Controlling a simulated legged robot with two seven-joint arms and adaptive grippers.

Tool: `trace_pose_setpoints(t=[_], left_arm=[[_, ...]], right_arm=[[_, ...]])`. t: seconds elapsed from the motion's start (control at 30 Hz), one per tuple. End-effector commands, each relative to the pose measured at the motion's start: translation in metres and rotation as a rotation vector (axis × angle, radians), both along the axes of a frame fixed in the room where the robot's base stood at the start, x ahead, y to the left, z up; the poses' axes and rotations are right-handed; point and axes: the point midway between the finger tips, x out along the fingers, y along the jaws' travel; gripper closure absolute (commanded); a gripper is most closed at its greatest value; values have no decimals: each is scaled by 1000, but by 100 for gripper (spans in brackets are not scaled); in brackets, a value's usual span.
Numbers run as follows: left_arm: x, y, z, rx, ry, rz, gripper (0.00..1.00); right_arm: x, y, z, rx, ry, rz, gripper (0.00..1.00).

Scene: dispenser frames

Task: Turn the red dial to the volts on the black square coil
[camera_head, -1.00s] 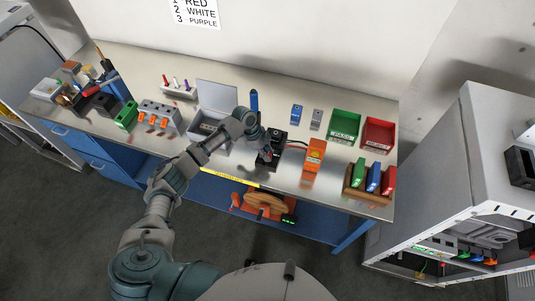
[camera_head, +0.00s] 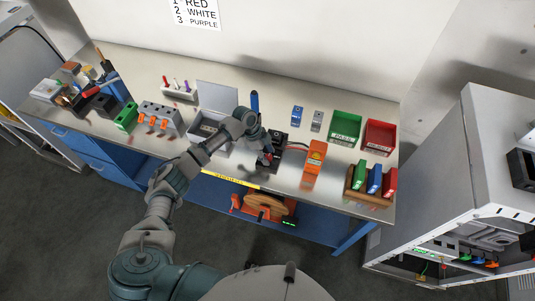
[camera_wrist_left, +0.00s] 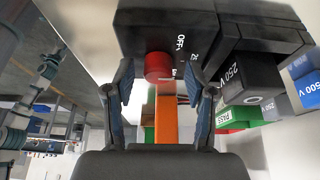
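The red dial (camera_wrist_left: 158,66) sits on a black device (camera_wrist_left: 165,25) marked "OFF" in the left wrist view. In the head view the black device (camera_head: 280,138) stands on the bench, partly behind my left gripper (camera_head: 267,153). My left gripper (camera_wrist_left: 158,75) is open, with one finger on each side of the dial. A gap shows beside the left finger; contact on the right is unclear. A black square block (camera_wrist_left: 248,76) marked "250 V" and a blue block (camera_wrist_left: 302,80) marked "500 V" are to the right. My right gripper is not seen.
An orange device (camera_head: 315,155) stands right of the black device, with red wires near it. Green (camera_head: 345,126) and red (camera_head: 378,136) bins stand at the back right. A grey open case (camera_head: 212,124) is to the left. The bench's front edge is near.

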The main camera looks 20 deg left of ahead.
Motion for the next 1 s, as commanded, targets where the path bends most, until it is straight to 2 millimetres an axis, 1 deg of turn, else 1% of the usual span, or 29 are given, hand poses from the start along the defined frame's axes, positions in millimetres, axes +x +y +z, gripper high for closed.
trace_pose_setpoints(t=[0.13,0.23,0.5,0.6,0.7,0.83,1.0], left_arm=[[0,2,4,0,0,0,45],[1,7,15,0,-1,0,45],[3,30,70,0,-3,1,45],[3,38,87,0,-1,0,45],[4,43,100,-1,0,0,45],[4,47,107,0,2,0,45],[3,47,109,-1,2,0,45]], right_arm=[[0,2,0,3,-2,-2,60],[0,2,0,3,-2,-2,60],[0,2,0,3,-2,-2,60],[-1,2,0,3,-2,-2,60],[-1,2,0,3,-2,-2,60],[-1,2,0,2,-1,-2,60],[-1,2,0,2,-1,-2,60]])
